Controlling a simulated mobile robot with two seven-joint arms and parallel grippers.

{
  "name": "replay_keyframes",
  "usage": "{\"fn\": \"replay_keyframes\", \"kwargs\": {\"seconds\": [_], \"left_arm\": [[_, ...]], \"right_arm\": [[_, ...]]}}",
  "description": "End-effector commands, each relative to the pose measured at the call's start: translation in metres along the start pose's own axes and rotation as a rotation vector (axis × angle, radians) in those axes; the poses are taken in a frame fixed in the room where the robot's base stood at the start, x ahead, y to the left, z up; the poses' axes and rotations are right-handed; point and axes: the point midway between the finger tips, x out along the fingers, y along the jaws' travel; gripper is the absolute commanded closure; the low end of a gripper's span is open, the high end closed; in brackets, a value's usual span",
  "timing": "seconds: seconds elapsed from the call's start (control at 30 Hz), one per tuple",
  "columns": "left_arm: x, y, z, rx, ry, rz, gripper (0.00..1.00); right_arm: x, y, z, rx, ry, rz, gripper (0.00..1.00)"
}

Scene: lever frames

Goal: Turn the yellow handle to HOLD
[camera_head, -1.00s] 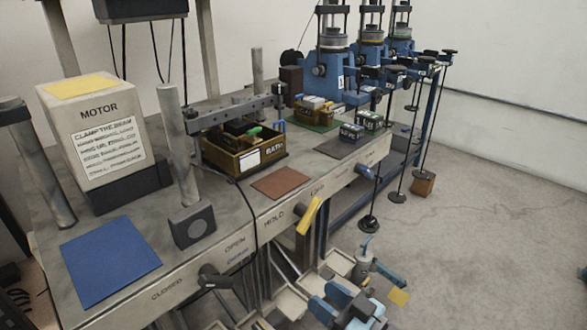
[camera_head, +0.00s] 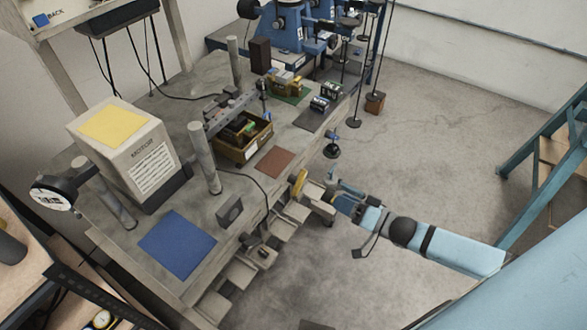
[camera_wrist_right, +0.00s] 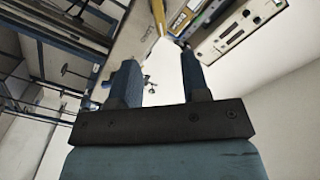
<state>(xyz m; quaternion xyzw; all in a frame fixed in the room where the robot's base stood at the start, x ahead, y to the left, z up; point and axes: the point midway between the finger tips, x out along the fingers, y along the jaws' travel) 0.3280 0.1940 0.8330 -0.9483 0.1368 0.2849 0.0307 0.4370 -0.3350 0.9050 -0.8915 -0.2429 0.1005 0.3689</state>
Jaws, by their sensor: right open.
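The yellow handle (camera_head: 299,183) is on the front edge of the bench, right of centre in the head view. It stands tilted, and its lettering is too small to read now. My right gripper (camera_head: 327,188) is open and empty, just right of the handle and apart from it in the picture. In the right wrist view its two fingers (camera_wrist_right: 158,70) are spread with nothing between them. A yellow strip, probably the handle (camera_wrist_right: 158,14), shows beyond the fingertips at the top. My left gripper is not in view.
A black lever (camera_head: 262,252) sits lower left on the same bench front. The bench top holds a brown mat (camera_head: 275,162), a parts box (camera_head: 232,148), a blue mat (camera_head: 178,245) and a motor box (camera_head: 140,165). Open floor (camera_head: 430,150) lies to the right.

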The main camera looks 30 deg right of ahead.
Motion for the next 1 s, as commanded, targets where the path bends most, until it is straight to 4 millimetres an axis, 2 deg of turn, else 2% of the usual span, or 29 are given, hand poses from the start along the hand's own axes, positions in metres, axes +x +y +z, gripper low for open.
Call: {"fn": "replay_keyframes", "kwargs": {"seconds": [0.17,0.5,0.7,0.83,1.0], "left_arm": [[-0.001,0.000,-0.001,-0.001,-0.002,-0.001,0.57],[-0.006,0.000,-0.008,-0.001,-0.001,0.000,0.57],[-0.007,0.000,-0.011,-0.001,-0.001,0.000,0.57],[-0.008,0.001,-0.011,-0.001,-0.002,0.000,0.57],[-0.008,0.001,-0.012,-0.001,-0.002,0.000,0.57]], "right_arm": [[0.016,0.001,-0.001,0.001,0.003,-0.001,0.57],[0.087,-0.001,-0.002,0.000,0.003,-0.002,0.57],[0.120,0.000,-0.001,0.000,0.002,-0.001,0.57],[0.132,0.000,0.000,0.001,0.001,0.000,0.57],[0.138,0.000,0.000,0.000,0.000,0.000,0.57]]}}
